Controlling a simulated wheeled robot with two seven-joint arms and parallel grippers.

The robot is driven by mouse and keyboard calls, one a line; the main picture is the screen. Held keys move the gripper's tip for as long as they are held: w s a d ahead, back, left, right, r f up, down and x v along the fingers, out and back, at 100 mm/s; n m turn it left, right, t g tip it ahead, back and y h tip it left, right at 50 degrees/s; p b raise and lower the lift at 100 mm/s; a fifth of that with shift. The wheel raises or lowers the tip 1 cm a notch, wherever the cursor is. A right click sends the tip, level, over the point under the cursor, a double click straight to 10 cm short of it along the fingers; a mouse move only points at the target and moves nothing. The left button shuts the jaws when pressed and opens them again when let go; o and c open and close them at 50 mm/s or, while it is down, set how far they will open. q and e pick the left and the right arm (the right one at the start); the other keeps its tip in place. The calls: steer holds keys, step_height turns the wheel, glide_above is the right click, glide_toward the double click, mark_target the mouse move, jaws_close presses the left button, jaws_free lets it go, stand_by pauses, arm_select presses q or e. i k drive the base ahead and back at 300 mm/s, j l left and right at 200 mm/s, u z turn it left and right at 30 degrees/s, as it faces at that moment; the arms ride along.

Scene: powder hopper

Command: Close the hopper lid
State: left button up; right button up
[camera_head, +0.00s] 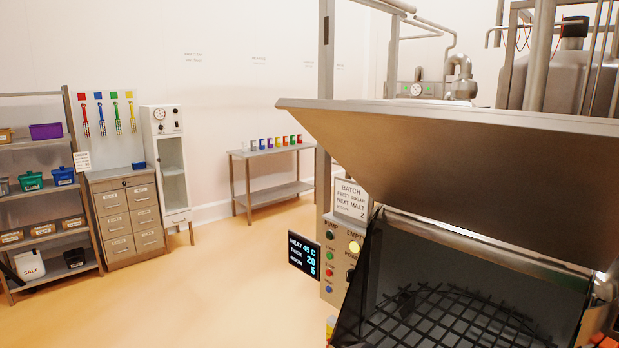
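The hopper lid (470,165) is a large flat steel panel at the right of the head view. It stands open, tilted up over the hopper (364,290), with its edge jutting out toward the left. Below it the hopper mouth is uncovered, and a dark grid (450,318) shows inside. Neither of my grippers can be seen in this view, so I cannot see anything touching the lid.
A control panel (337,262) with buttons and a display (304,256) is on the hopper's left side. A steel side table (270,152), drawer cabinet (130,215) and shelf rack (45,195) stand further back left. The floor between is clear.

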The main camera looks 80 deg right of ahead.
mark_target(545, 184)
steer(key=k+z, duration=0.25)
steer(key=z, duration=0.15)
steer(key=k+l+z, duration=0.1)
steer(key=z, duration=0.35)
steer(key=k+l+z, duration=0.15)
steer(key=l+z, duration=0.15)
steer(key=l, duration=0.15)
steer(key=k+l+z, duration=0.15)
steer(key=l+z, duration=0.15)
steer(key=l, duration=0.2)
steer(key=l+z, duration=0.3)
steer(key=l, duration=0.85)
steer(key=k, duration=0.1)
